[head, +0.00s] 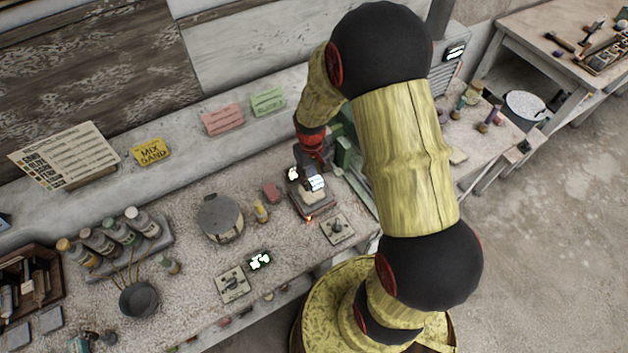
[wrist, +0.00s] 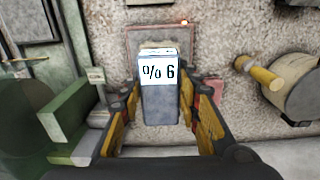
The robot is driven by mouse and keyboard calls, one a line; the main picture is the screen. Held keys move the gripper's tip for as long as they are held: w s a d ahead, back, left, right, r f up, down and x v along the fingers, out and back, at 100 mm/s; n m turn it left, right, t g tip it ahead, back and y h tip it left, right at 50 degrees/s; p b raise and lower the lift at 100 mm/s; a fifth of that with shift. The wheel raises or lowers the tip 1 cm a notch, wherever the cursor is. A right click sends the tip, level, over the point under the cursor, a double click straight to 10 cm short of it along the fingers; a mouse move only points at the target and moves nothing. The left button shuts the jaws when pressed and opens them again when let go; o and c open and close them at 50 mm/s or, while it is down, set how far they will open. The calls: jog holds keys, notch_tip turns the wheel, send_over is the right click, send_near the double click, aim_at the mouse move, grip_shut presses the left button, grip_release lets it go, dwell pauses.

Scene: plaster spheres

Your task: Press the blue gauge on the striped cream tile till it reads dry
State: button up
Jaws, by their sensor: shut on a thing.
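My gripper (wrist: 159,95) is shut on the blue-grey gauge (wrist: 160,103), with a yellow-padded finger on each side. The gauge has a white display whose characters look like "% 6" in the wrist view, perhaps upside down. In the head view the bright display (head: 316,184) shows below my wrist. A dark-rimmed plate (head: 314,212) with a small orange light lies under the gauge. A pale cream piece (head: 312,194) shows there, but I cannot make out stripes. Whether the gauge touches it is hidden.
Boxes with dials sit at front left (head: 233,284) and right (head: 337,229). A green machine (head: 346,155) stands close on the right.

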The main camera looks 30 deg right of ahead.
jog(key=shift+f+b, duration=1.85)
jog(key=shift+f, duration=0.95)
jog(key=shift+f+b, duration=0.3)
jog(key=shift+f, duration=0.3)
jog(key=shift+r+p, duration=2.45)
jog(key=shift+r, duration=1.15)
